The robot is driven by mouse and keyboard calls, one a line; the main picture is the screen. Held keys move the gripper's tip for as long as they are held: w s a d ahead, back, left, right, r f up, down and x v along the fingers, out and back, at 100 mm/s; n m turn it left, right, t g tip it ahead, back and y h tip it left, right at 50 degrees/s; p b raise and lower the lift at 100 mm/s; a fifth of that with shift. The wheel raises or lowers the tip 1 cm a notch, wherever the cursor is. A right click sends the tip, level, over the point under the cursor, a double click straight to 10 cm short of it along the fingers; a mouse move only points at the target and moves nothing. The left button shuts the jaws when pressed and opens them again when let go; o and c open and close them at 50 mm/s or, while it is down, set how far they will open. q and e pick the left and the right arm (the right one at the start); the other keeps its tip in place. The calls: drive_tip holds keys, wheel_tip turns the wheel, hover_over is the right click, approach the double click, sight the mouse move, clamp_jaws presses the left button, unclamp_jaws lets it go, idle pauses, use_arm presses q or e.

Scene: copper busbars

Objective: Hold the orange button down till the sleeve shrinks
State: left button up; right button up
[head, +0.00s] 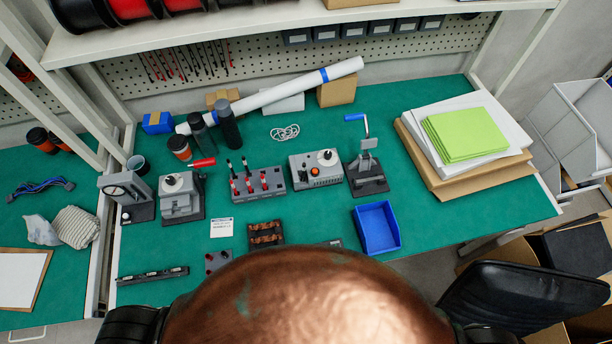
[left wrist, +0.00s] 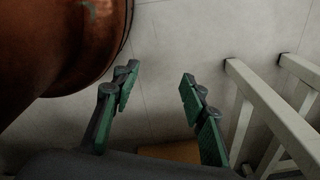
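The orange button (head: 314,172) is on the front of a grey box-shaped device (head: 330,178) with a round pale knob on top, near the middle of the green bench. The button's travel is too small to judge. A grey rack (head: 274,196) just left of it holds upright pins with red and black parts; I cannot tell which piece is the sleeve. My left gripper (left wrist: 157,88) is open and empty in the left wrist view, over the floor beside pale frame legs. Neither gripper shows in the head view, so nothing of mine touches the button.
A lever press (head: 367,172) stands right of the device and a blue tray (head: 377,228) in front. A grey fixture (head: 181,198) is to the left. Copper pieces (head: 266,234) lie near the front. Stacked sheets (head: 466,134) fill the right. Part of the green top (head: 315,220) is clear.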

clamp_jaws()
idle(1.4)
